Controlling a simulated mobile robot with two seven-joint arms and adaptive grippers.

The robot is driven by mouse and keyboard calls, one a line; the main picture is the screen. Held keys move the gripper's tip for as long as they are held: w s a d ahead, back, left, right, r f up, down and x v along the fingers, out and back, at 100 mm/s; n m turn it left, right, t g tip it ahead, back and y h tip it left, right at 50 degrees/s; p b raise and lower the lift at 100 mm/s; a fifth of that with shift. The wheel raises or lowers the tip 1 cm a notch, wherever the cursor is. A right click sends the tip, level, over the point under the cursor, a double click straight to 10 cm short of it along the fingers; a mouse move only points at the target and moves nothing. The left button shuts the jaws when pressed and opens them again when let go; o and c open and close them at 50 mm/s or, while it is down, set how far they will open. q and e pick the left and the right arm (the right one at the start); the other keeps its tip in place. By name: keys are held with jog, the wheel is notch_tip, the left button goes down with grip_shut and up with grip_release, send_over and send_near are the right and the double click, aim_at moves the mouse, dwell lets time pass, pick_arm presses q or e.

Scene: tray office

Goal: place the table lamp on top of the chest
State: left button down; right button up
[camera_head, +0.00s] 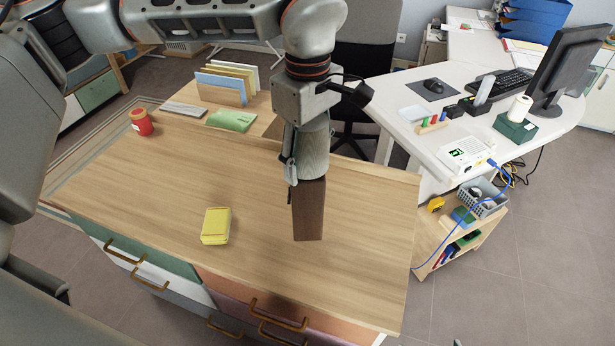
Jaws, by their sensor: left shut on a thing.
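The table lamp has a dark brown block-shaped base (309,212) and a grey-green ribbed round part (314,150) above it. My left gripper (301,160) reaches down from above and is shut on the lamp at that round part, partly hiding it. The lamp is upright over the right-middle part of the chest's pale wooden top (150,190). I cannot tell whether its base touches the top. The chest has green, white and reddish-brown drawer fronts with brass handles. My right gripper is not in view.
A file rack (222,88) and green packet (230,120) are behind. A white desk (405,115) is at right. The chest's front right is clear.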

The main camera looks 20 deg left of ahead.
aim_at(308, 128)
pick_arm(q)
jog(key=shift+f, duration=2.6)
jog(key=c, duration=0.9)
grip_release()
notch_tip(308, 128, up, 12)
jog(key=shift+r, duration=0.1)
